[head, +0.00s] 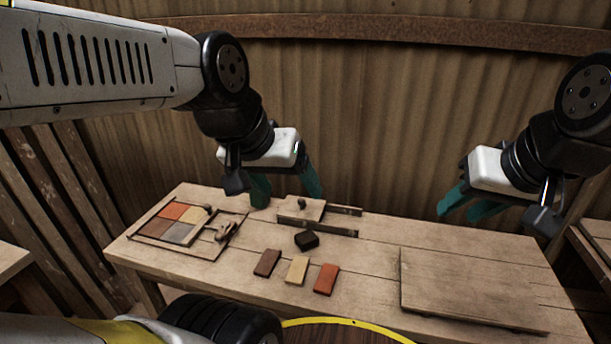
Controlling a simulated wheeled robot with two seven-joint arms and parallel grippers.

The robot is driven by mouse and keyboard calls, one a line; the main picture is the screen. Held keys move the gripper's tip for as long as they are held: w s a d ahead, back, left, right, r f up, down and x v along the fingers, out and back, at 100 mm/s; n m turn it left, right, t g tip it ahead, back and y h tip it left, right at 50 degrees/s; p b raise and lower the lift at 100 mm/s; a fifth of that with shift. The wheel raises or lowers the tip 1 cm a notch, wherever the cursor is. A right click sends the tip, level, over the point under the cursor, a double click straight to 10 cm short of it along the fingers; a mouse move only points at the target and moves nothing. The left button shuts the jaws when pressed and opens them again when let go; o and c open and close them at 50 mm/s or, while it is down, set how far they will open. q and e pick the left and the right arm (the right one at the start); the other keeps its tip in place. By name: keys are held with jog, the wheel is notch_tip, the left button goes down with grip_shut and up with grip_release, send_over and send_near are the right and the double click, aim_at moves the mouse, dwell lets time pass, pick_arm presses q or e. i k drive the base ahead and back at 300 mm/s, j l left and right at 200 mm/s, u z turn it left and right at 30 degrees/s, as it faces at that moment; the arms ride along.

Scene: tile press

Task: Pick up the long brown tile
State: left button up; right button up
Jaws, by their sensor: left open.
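The brown tile (267,262) lies flat on the wooden table (370,290), at the left end of a row with a cream tile (297,269) and an orange tile (326,279). Gaps separate the three. My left gripper (288,194) is open and empty, its teal fingers above the back of the table, behind the brown tile and near the wooden press. My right gripper (468,210) hangs over the back right of the table, with its teal fingers apart and nothing between them. Nothing covers the brown tile.
A dark block (307,240) lies just behind the row of tiles. The wooden press (301,211) with its rails stands at the back. A framed tray (145,234) of coloured tiles is at the left. A flat board (470,286) lies at the right.

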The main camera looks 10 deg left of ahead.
aim_at(266, 265)
jog(key=k+j+u, duration=0.1)
jog(key=u, duration=0.25)
jog(key=k+j+u, duration=0.1)
jog(key=j+u, duration=0.25)
jog(key=k+j+u, duration=0.1)
jog(key=u, duration=0.25)
